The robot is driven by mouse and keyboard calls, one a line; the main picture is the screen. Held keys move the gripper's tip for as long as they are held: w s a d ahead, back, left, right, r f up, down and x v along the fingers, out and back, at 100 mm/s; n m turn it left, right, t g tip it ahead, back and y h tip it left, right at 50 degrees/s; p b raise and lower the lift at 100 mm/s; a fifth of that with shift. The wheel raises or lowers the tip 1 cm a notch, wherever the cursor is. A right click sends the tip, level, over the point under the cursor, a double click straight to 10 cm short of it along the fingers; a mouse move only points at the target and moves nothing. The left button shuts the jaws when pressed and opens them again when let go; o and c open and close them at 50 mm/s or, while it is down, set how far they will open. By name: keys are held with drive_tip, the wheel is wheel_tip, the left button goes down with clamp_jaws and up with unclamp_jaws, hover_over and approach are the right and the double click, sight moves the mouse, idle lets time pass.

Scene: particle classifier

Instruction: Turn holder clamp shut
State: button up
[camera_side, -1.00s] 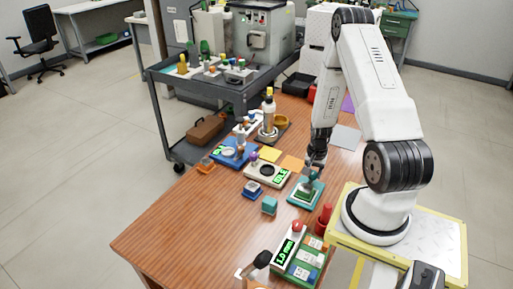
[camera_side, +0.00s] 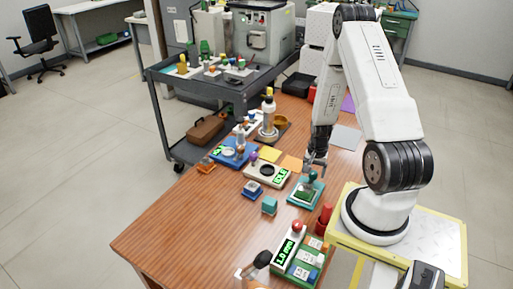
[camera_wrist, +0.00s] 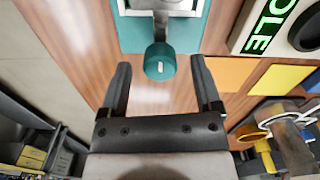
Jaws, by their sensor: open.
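The teal holder (camera_side: 293,196) stands on the wooden table below my gripper, with a dark green piece (camera_side: 305,194) on it. Its teal round knob (camera_side: 312,176) stands at its far side. In the wrist view the knob (camera_wrist: 158,62) shows from its end, with a small white mark. The holder's base (camera_wrist: 130,32) and a pale metal part are cut off at the top edge there. My gripper (camera_side: 317,163) is open and empty, just above the knob. In the wrist view its fingers (camera_wrist: 160,74) lie left and right of the knob, with gaps on both sides.
A pale device with a green display (camera_side: 278,178) stands left of the holder. A teal block (camera_side: 269,205) and a blue block (camera_side: 252,190) sit nearby. A red cylinder (camera_side: 324,218) and a display panel (camera_side: 290,255) stand in front. The table's left front is clear.

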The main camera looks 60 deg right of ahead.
sight(312, 172)
drive_tip(key=shift+r, duration=3.5)
drive_tip(key=shift+w+a+r, duration=0.1)
drive_tip(key=shift+w+r, duration=0.05)
drive_tip(key=shift+w, duration=0.05)
drive_tip(key=w+a+r+n+t, duration=0.1)
drive_tip(key=w+a+r+n, duration=0.25)
drive_tip(key=a, duration=0.35)
drive_tip(key=w+a+r+n, duration=0.2)
drive_tip(key=a+r+n, duration=0.2)
drive_tip(key=a, duration=0.3)
drive_tip(key=w+a+r+n+t, duration=0.1)
drive_tip(key=w+a+r+n, duration=0.25)
drive_tip(key=a, duration=0.35)
drive_tip(key=s+a+r+n, duration=0.2)
drive_tip(key=a+n, duration=0.3)
drive_tip(key=a, duration=0.3)
drive_tip(key=shift+s+r+t, duration=0.15)
drive_tip(key=shift+r+t, duration=0.15)
drive_tip(key=shift+r, duration=0.5)
